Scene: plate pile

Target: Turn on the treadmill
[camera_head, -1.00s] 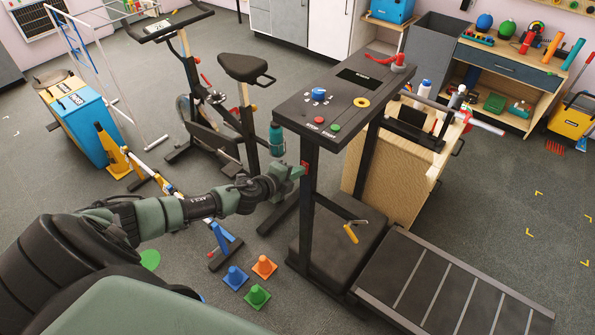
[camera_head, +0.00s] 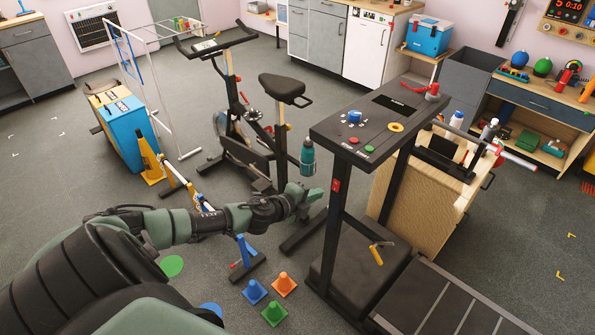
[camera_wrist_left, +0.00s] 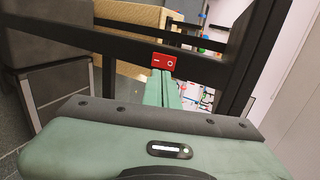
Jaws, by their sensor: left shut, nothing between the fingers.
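The treadmill stands right of centre in the head view, with a dark console (camera_head: 325,129) on uprights and a black belt (camera_head: 440,306). The console top has a green button (camera_head: 370,149), a red button (camera_head: 354,140), a blue knob and a yellow ring. A red rocker switch (camera_head: 336,186) is on the near upright; it also shows in the left wrist view (camera_wrist_left: 163,62). My left gripper (camera_head: 316,193) is shut and empty, just left of the switch, with a small gap in the head view. In the wrist view its fingertips point at the switch's lower edge. My right gripper is out of view.
An exercise bike (camera_head: 245,140) stands behind my left arm. Orange (camera_head: 284,284), blue and green cones are on the floor below it. A wooden cart (camera_head: 425,190) with bottles stands behind the treadmill. Open floor lies at the right.

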